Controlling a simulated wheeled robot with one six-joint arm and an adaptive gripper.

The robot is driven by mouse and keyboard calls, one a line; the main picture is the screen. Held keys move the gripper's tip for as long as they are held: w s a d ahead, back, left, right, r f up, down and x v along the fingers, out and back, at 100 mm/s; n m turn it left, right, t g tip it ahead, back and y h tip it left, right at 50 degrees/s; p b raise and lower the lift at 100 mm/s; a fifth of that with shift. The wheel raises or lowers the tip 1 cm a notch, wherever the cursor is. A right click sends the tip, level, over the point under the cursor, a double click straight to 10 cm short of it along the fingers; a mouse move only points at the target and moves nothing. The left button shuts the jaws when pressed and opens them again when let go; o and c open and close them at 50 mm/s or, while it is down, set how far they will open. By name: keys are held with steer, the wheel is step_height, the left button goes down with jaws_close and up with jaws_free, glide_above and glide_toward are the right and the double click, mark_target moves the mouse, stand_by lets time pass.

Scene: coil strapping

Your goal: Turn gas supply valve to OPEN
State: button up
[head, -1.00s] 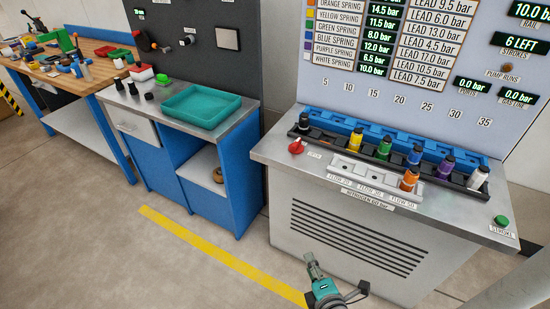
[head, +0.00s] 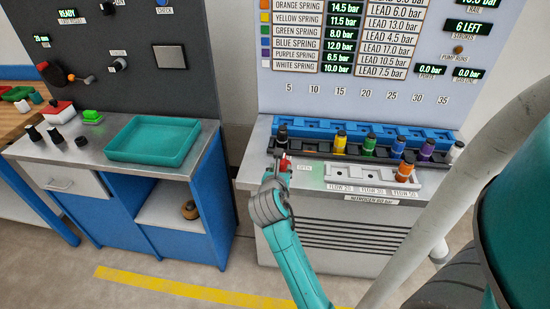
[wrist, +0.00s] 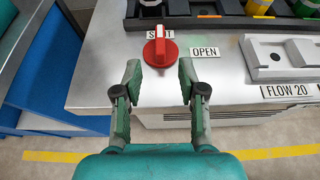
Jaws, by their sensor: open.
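The gas supply valve is a red round knob (wrist: 160,48) with a white pointer stripe, on the metal bench top near its front edge. The stripe points up, at a label partly hidden behind the knob, with "S" and "T" showing. An "OPEN" label (wrist: 205,52) lies to the knob's right. My gripper (wrist: 160,75) is open and empty, one finger on each side of the knob's near edge; I cannot tell whether they touch it. In the head view my gripper (head: 276,178) partly covers the knob (head: 285,160).
A black and blue rack with coloured-cap cartridges (head: 370,143) stands behind and right of the knob. A pale "FLOW" block (head: 350,176) with an orange-labelled cartridge sits to the right. Left, across a gap, is a bench with a green tray (head: 155,140).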

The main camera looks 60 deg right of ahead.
mark_target(283, 161)
steer(key=x, duration=1)
steer(key=shift+w+f, duration=0.1)
jaws_close()
